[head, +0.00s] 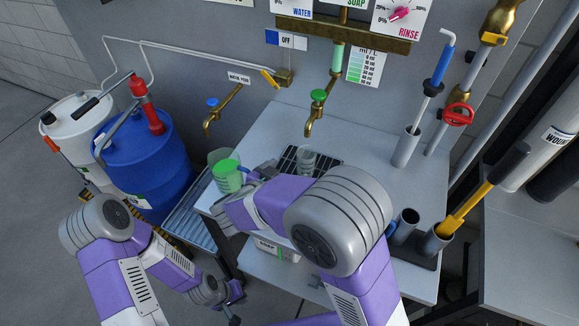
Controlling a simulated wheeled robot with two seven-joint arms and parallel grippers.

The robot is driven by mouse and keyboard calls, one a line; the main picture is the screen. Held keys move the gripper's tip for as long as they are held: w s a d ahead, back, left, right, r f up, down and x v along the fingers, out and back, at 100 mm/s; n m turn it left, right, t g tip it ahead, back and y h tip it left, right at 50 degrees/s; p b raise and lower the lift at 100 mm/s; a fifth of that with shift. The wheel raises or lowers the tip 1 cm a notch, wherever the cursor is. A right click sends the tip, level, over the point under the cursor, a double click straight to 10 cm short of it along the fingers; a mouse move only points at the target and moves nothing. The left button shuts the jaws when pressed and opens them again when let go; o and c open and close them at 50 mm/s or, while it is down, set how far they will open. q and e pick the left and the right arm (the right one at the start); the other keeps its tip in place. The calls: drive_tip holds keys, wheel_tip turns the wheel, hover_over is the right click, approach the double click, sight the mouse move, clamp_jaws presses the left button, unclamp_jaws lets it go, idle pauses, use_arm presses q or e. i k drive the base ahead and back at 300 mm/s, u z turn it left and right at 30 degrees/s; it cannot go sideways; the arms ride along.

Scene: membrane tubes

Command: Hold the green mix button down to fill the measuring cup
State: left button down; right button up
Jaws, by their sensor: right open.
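A green round button (318,95) sits on top of the middle brass tap (314,115). A clear measuring cup (306,156) stands upright on the black drain grate under that tap; its fill level is too small to read. My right gripper (264,170) is open, low over the table just left of the grate, partly hidden by its own arm. It is apart from the green button. My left gripper (233,294) is low, in front of and below the table, away from the cup; its fingers are too small to tell.
A green-filled container (227,177) stands at the table's left edge. A blue-topped tap (212,112) is on the wall at left. A grey tube holder with a blue-handled tool (437,75) is at right. Blue and white drums (145,160) stand at left.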

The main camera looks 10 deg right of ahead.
sight(317, 95)
drive_tip(key=k, duration=1)
